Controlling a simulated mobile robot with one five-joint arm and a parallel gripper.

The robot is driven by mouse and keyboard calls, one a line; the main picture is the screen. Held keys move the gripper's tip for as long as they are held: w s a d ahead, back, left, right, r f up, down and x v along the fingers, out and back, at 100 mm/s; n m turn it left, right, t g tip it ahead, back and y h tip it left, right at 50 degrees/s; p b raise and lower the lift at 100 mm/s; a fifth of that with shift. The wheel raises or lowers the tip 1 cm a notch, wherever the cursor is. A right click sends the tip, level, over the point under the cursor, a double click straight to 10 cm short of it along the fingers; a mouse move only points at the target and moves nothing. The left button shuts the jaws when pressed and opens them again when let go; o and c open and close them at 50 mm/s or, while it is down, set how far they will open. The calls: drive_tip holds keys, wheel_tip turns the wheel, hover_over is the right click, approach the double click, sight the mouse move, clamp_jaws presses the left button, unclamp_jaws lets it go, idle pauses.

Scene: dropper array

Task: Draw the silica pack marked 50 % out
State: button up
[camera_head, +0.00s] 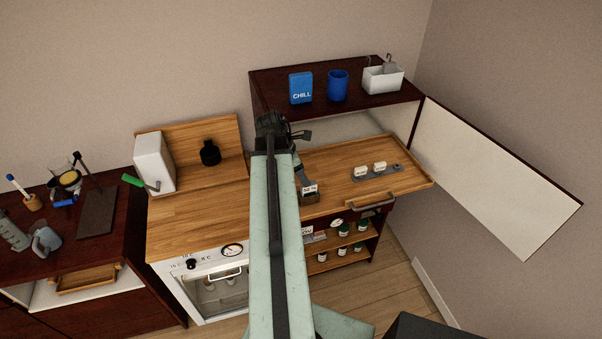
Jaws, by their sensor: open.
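A small dark holder (310,199) with a white label (310,189) stands on the pull-out wooden board, just right of my arm. The writing on the label is too small to read surely. Two small white packs (361,172) and (379,166) sit on a grey strip further right; their marks are also too small to read. I cannot tell which pack is marked 50 %. My gripper (303,186) is open and points down close by the labelled holder. My arm hides part of it, and I cannot tell whether it touches the holder.
The wooden board (408,182) has clear room around the strip. Above it, a dark shelf (318,110) carries a blue CHILL box (301,88), a blue cup (338,86) and a white bin (383,80). An open door panel (490,175) stands at right. Jars fill the shelves below.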

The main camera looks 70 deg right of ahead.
drive_tip(key=b+x, duration=0.5)
drive_tip(key=x, duration=0.1)
drive_tip(key=shift+f, duration=0.3)
drive_tip(key=shift+s+d+f+b, duration=0.2)
drive_tip(key=shift+f+b, duration=0.15)
drive_tip(key=shift+b, duration=0.2)
drive_tip(key=shift+r, duration=0.1)
clamp_jaws()
drive_tip(key=shift+r, duration=0.1)
drive_tip(key=shift+r+p, duration=0.65)
drive_tip(key=shift+p, duration=0.2)
drive_tip(key=shift+r+p, duration=3.4)
